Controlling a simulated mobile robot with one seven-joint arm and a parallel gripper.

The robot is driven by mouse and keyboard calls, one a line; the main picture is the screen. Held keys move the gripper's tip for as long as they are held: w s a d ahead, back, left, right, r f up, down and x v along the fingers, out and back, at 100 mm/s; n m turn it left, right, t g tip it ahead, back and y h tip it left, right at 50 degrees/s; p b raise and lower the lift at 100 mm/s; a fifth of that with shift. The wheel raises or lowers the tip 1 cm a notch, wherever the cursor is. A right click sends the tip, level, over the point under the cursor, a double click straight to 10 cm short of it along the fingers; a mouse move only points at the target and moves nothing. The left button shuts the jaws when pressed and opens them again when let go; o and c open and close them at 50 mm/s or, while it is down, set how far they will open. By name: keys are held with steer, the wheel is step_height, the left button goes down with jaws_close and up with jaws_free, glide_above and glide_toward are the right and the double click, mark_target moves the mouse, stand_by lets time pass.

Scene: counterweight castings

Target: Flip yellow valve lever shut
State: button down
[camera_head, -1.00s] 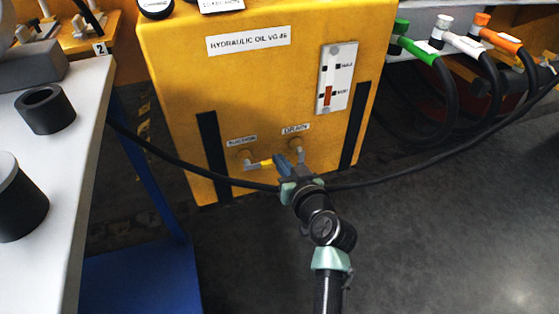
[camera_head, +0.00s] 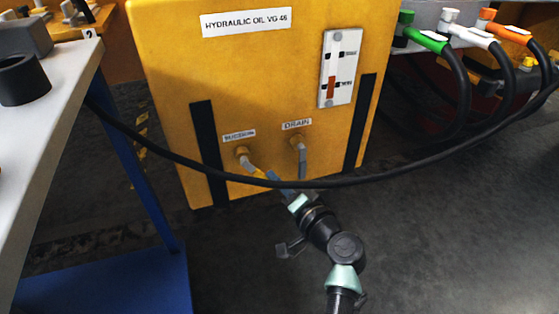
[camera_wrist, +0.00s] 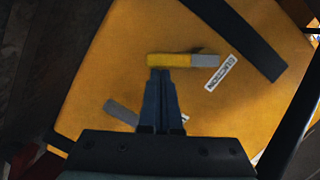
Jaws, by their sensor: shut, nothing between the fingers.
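The yellow valve lever (camera_head: 259,174) is on the suction valve (camera_head: 242,154) low on the yellow tank's front. It slants down and to the right in the head view. In the wrist view the yellow lever (camera_wrist: 178,60) lies crosswise just beyond the fingertips, its grey part to the right. My gripper (camera_head: 273,178) is shut and empty, its blue fingers against or very near the lever's yellow end. In the wrist view my gripper (camera_wrist: 161,73) has its fingertips at the lever's edge; I cannot tell for sure whether they touch.
The yellow tank (camera_head: 265,90) also carries a drain valve with a grey lever (camera_head: 301,168), close right of my fingers. A black cable (camera_head: 400,177) hangs across in front. A white-topped table (camera_head: 40,130) stands left; coloured hose handles (camera_head: 425,39) are upper right. Floor at right is clear.

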steer(key=shift+s+a+f+m+t+y+b, duration=0.2)
steer(key=shift+a+f+m+b, duration=0.25)
steer(key=shift+m, duration=0.5)
steer(key=shift+s+a+f+m+t+y+b, duration=0.2)
steer(key=shift+a+f+m, duration=0.3)
steer(key=shift+m, duration=0.5)
steer(key=shift+s+a+f+m+y+b, duration=0.1)
steer(key=shift+a+f+m+y+b, duration=0.35)
steer(key=shift+m, duration=0.5)
steer(key=shift+a+r, duration=0.15)
steer(key=shift+r, duration=0.05)
